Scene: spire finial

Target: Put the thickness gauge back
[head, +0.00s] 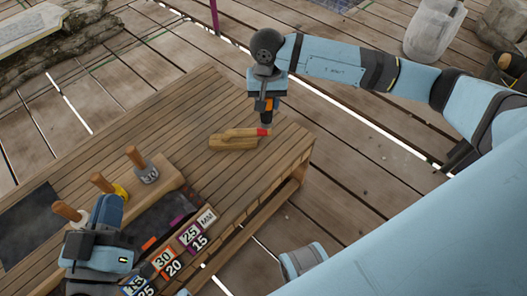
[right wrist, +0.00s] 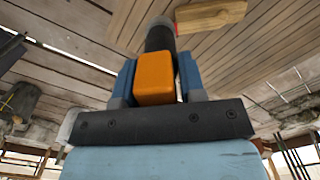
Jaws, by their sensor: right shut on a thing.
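My right gripper (head: 266,102) points down above the far right part of the slatted table. It is shut on an orange block (right wrist: 155,78) with a dark cylinder (right wrist: 160,38) below it, probably the thickness gauge; the orange also shows in the head view (head: 263,104). The dark lower end is close to the tabletop beside a red-tipped wooden piece (head: 235,140); I cannot tell if it touches. My left gripper (head: 108,212) is at the lower left, by the wooden-handled tools. Its fingertips are not clear enough to show open or shut.
Wooden-handled tools (head: 145,168) stand in a wooden rack (head: 165,178) on the slatted table (head: 215,100). Number tags (head: 190,234) line the table's near edge by a dark tray area. A dark mat (head: 38,222) lies at left. The tabletop's middle is clear.

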